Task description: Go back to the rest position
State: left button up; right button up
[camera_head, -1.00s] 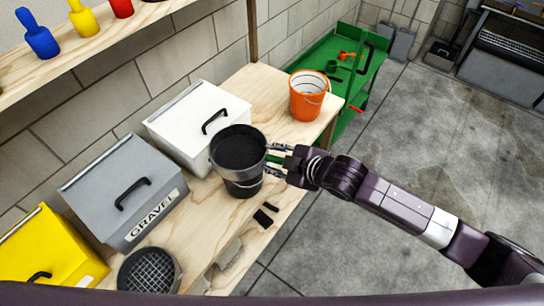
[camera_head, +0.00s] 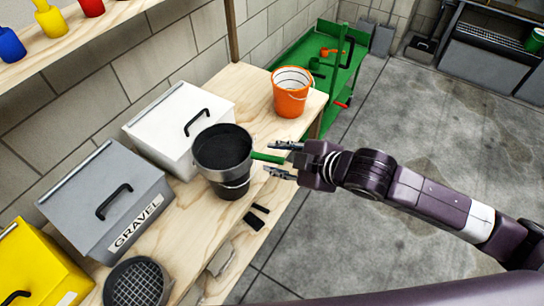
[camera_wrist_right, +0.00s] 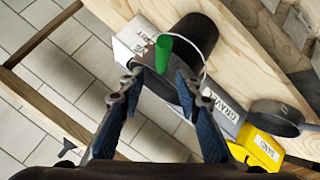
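My right gripper (camera_head: 279,159) is open and empty in the head view, just right of a green handle (camera_head: 266,158). The handle sticks out from a dark round vessel (camera_head: 222,148) with dark contents, which sits on a black bucket (camera_head: 232,185) on the wooden bench. In the right wrist view, the open gripper (camera_wrist_right: 158,82) has its two fingers apart, with the green handle (camera_wrist_right: 163,52) just beyond the tips. The fingers appear clear of the handle. My left gripper is not in view.
The wooden bench (camera_head: 250,90) carries a white box (camera_head: 165,120), a grey gravel box (camera_head: 100,200), a yellow box (camera_head: 45,265), a round mesh sieve (camera_head: 135,285) and an orange bucket (camera_head: 291,95). A green cart (camera_head: 305,50) stands behind. Grey floor (camera_head: 430,130) on the right is clear.

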dwell(0.4)
jog(key=shift+s+a+f, duration=0.15)
jog(key=shift+s+a, duration=0.15)
jog(key=shift+s, duration=0.05)
jog(key=s+d+f+m+g+h, duration=0.2)
jog(key=s+d+f+m+h, duration=0.2)
jog(key=s+d+f+m, duration=0.5)
jog(key=s+d+f+m+g+h, duration=0.2)
jog(key=s+d+f+m+h, duration=0.15)
jog(key=s+d+m, duration=0.55)
jog(key=s+f+n+g, duration=0.1)
jog(key=s+f+n, duration=0.15)
jog(key=f, duration=1.25)
jog(key=s+f+n+g, duration=0.1)
jog(key=s+f, duration=0.2)
jog(key=f, duration=1.2)
jog(key=s+d+f, duration=0.2)
jog(key=s+f, duration=1.1)
jog(key=s, duration=0.3)
jog(key=shift+s+f+g, duration=0.25)
jog(key=shift+f+g, duration=0.15)
